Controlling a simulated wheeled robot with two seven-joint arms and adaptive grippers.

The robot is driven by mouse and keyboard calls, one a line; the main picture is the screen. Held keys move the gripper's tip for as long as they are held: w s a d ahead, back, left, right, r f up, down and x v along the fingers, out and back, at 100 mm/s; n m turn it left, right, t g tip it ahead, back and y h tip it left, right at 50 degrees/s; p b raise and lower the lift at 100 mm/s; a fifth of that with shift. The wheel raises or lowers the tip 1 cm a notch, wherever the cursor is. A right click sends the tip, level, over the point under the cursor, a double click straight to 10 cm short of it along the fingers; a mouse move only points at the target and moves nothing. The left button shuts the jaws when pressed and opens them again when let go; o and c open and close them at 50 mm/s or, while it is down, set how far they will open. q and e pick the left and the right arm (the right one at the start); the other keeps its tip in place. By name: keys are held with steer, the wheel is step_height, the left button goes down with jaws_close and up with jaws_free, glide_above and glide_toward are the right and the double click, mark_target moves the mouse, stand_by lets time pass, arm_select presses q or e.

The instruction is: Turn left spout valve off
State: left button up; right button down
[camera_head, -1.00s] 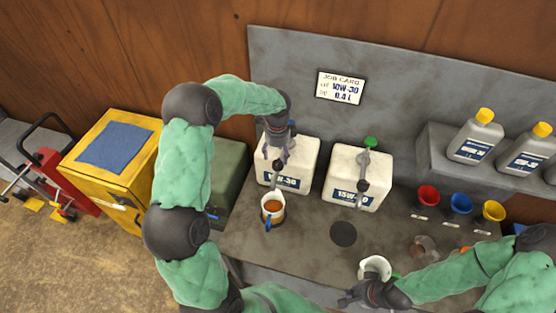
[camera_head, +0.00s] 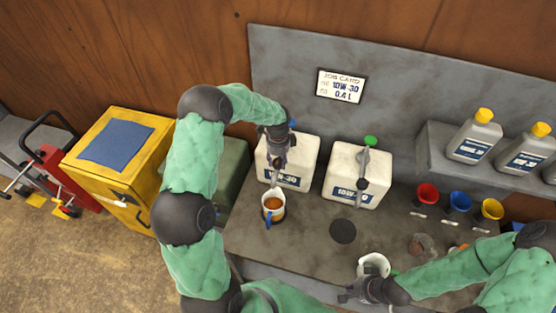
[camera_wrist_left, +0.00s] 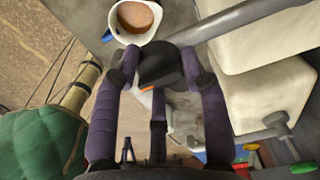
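The left oil container (camera_head: 300,150) is white with a dark label and stands at the back of the bench. Its dark spout valve (camera_wrist_left: 158,66) shows in the left wrist view between my left gripper's purple fingers (camera_wrist_left: 158,75). The fingers are spread on either side of it; I cannot tell whether they touch it. In the head view my left gripper (camera_head: 277,158) covers most of this spout. A white measuring cup (camera_head: 268,215) with amber oil stands below it, and the oil also shows in the wrist view (camera_wrist_left: 136,17). My right gripper (camera_head: 360,291) is beside a white cup (camera_head: 373,264); its fingers are unclear.
Red (camera_head: 427,193), blue (camera_head: 459,201) and yellow (camera_head: 492,208) funnels stand further right. A job card (camera_head: 340,87) reads 10W-30, 0.4 L.

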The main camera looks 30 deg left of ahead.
arm_select(q)
steer(key=n+b, duration=0.1)
steer(key=b, duration=0.1)
steer(key=n+b, duration=0.2)
steer(key=shift+f+n, duration=0.2)
steer(key=shift+n, duration=0.1)
steer(key=n+b, duration=0.3)
steer(key=n, duration=0.1)
steer(key=shift+b, duration=0.3)
steer(key=n+b, duration=0.3)
steer(key=n, duration=0.2)
steer(key=shift+n, duration=0.4)
steer(key=n+b, duration=0.2)
steer(key=n, duration=0.2)
steer(key=shift+r, duration=0.15)
steer(key=shift+n, duration=0.3)
steer(key=o, duration=1.2)
steer(key=shift+c, duration=0.2)
